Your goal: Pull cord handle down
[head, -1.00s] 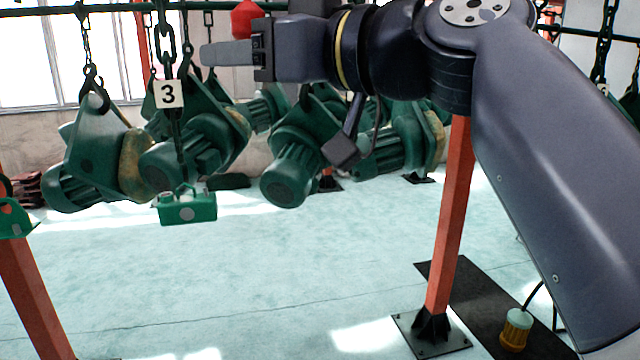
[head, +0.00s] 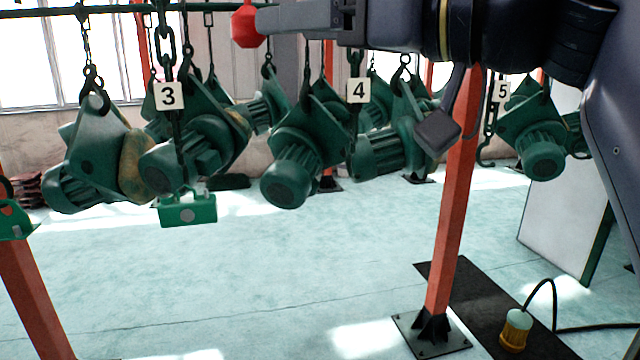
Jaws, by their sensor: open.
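A red faceted knob, which looks like the cord handle (head: 244,28), hangs at the top edge of the head view. Its cord is out of the picture above. My gripper (head: 262,19) comes in from the right at the same height, seen from the side. Its pale finger tip overlaps the knob's right edge in the picture; I cannot tell whether they touch. The jaws are open, though the side view shows only one finger clearly. Nothing is seen held.
Green hoist motors hang on chains across the back, with number plates 3 (head: 169,96), 4 (head: 358,90) and 5 (head: 502,90). A green block (head: 188,211) hangs under plate 3. An orange post (head: 452,220) stands right of centre. The middle floor is clear.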

